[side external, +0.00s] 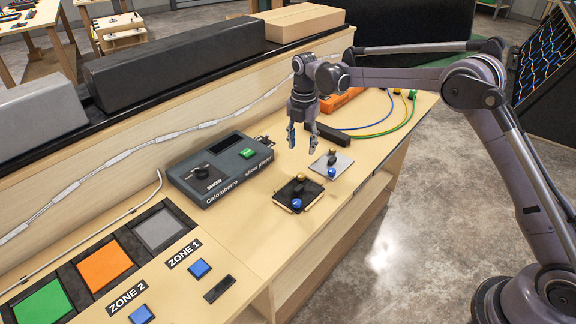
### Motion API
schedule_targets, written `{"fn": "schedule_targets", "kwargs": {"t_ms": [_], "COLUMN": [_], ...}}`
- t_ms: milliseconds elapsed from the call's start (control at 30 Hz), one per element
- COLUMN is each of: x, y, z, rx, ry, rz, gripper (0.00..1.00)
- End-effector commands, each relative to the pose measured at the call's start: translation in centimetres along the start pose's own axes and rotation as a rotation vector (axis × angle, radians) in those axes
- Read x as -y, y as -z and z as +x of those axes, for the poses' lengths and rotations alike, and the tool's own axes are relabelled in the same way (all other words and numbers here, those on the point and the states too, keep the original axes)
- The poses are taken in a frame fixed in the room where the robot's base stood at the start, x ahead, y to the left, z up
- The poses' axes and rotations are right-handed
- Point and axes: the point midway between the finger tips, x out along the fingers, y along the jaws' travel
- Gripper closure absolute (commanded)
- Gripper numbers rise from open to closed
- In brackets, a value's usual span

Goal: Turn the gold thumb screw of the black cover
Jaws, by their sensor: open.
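A grey console box (218,170) with a green button stands left of the covers. An orange box (345,97) with coloured cables and a black bar (336,133) lie behind. Coloured pads (105,265) and blue buttons (199,268) lie at the front left. Bare bench surrounds the black cover.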

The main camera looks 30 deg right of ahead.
Motion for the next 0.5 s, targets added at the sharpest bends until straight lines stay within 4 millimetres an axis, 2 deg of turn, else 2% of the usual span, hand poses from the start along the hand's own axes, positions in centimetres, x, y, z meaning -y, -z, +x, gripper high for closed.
{"fn": "schedule_targets", "kwargs": {"t_ms": [167, 500], "x": [0.0, 0.0], "y": [0.0, 0.0], "z": [1.9, 7.7], "rx": [0.0, 0.0], "ry": [0.0, -0.001], "rz": [-0.001, 0.001], "gripper": [0.53, 0.53]}}
